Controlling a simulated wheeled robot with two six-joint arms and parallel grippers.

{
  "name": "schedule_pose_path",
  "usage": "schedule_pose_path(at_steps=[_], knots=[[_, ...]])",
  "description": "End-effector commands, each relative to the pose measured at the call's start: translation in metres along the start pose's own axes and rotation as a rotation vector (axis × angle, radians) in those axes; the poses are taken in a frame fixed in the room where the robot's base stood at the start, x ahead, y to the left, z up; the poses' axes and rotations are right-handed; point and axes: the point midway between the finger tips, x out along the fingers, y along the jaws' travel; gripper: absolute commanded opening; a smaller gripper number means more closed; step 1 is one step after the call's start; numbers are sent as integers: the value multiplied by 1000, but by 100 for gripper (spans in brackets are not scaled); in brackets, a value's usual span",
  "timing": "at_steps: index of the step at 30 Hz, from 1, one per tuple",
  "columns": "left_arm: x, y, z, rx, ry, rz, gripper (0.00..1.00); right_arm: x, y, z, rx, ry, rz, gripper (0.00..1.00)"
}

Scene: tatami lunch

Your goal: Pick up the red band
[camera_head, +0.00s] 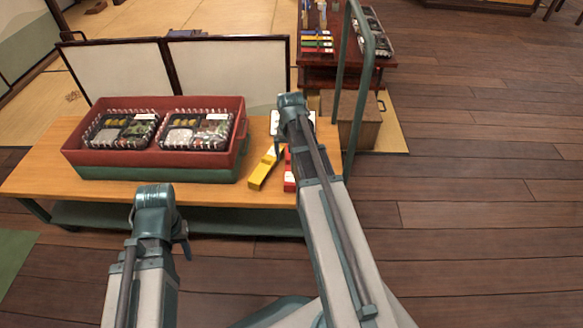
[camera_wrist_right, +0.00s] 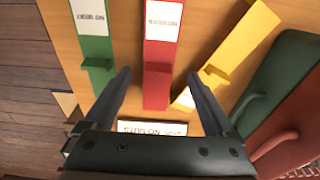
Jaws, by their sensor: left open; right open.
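The red band (camera_wrist_right: 157,85) lies on the wooden table in the right wrist view, with a white label on its far part. In the head view only a short red piece (camera_head: 289,172) shows beside my right arm, which hides the rest. My right gripper (camera_wrist_right: 158,78) is open above the table, its fingers on either side of the red band's near end. No contact is visible. In the head view my right gripper (camera_head: 291,102) is over the table's right end. My left gripper (camera_head: 182,248) is low in front of the table, away from the band.
A yellow band (camera_wrist_right: 236,55) lies right of the red one and a green band (camera_wrist_right: 94,45) left of it. A red crate (camera_head: 240,132) with packed lunch boxes stands on the table (camera_head: 40,170). A green post (camera_head: 349,110) rises at the table's right end.

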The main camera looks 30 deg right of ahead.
Motion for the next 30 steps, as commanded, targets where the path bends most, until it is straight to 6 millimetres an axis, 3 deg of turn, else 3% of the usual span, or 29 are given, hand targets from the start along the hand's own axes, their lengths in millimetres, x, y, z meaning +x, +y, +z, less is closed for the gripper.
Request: schedule_pose_path(at_steps=[1, 6, 15, 25, 30], knots=[[13, 1, -1, -1, 0, 0, 46, 14, 2, 0, 1, 0, 0, 90], [31, 3, -2, -7, 0, 0, 46, 32, 2, 0, -1, 0, 0, 90], [31, 3, -2, -8, 0, 0, 46, 32, 2, -1, 0, 0, 0, 90], [31, 3, -2, -8, 0, 0, 46, 32, 2, -1, 0, 0, 0, 32], [31, 3, -2, -8, 0, 0, 46, 32, 2, -1, 0, 0, 0, 32]])
